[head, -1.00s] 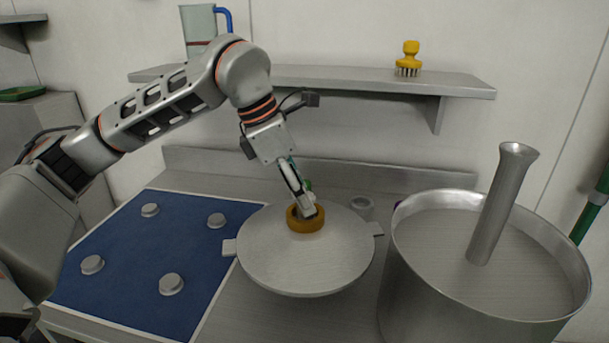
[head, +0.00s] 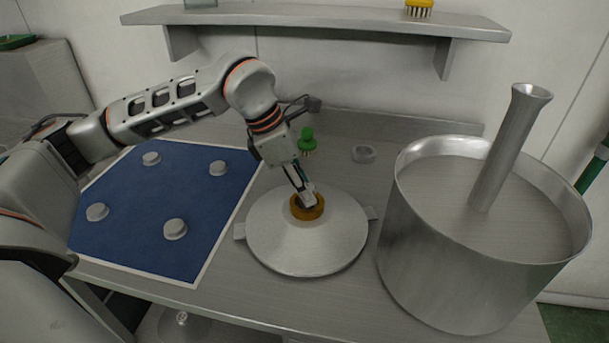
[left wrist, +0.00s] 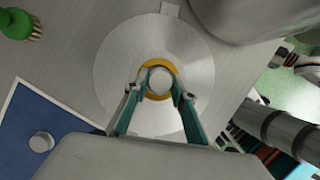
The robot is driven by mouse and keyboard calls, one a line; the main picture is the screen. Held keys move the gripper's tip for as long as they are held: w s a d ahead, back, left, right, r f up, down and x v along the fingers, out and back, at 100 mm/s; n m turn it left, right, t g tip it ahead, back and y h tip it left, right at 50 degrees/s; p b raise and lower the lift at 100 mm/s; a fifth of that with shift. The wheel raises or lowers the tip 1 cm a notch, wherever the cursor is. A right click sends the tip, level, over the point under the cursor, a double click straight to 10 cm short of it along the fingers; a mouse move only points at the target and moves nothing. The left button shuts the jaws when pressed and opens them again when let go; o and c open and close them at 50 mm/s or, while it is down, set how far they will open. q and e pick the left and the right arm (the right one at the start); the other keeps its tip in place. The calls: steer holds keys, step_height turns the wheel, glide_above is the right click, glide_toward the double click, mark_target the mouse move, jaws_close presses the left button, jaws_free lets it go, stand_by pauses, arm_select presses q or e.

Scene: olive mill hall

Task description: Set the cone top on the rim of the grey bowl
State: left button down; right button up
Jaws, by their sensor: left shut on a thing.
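The cone top (head: 330,235) is a wide, shallow grey metal cone with small tabs at its sides and an orange-brown ring (head: 294,208) at its middle. The cone top looks nearly level, low over the bench. What lies under it is hidden, so I cannot tell whether it touches a bowl rim; no grey bowl shows clearly. My right gripper is out of view.
A tall steel vessel (head: 440,265) with a flared tube (head: 507,150) stands close on the right. A blue mat (head: 140,195) with several grey discs lies left. A green brush (head: 307,140) and small grey dish (head: 364,154) are behind. A shelf (head: 330,18) runs along the wall.

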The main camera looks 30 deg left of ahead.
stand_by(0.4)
arm_select(q)
steer(key=c, duration=1.7)
jaws_free()
steer(key=shift+f, duration=0.1)
